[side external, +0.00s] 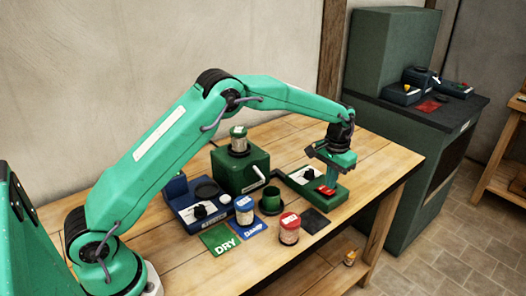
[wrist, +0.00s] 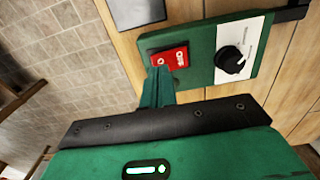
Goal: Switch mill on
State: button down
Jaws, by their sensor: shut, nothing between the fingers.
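A green control box with a red rocker switch (side external: 325,190) and a white-plated black dial stands on the right part of the bench. In the wrist view the red rocker switch (wrist: 169,58) carries white markings, and the black dial (wrist: 232,60) sits to its right. My gripper (side external: 328,178) is over this box, pointing down. In the wrist view my gripper (wrist: 159,70) is shut, empty, with its tips at the switch's lower edge. I cannot tell whether they touch it. The green mill (side external: 233,173) with a crank and a jar on top stands left of the control box.
A blue control box (side external: 187,213) stands left of the mill. A green cup (side external: 272,204), a blue-lidded jar (side external: 244,215) and a red-lidded jar (side external: 289,234) stand in front. DRY (side external: 217,240), DAMP and black (side external: 315,221) mats lie there. The bench's right end is clear.

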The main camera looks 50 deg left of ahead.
aim_at(329, 191)
jog(key=shift+f, duration=0.95)
dwell(1.0)
jog(key=shift+r, duration=3.55)
jog(key=shift+r, duration=0.15)
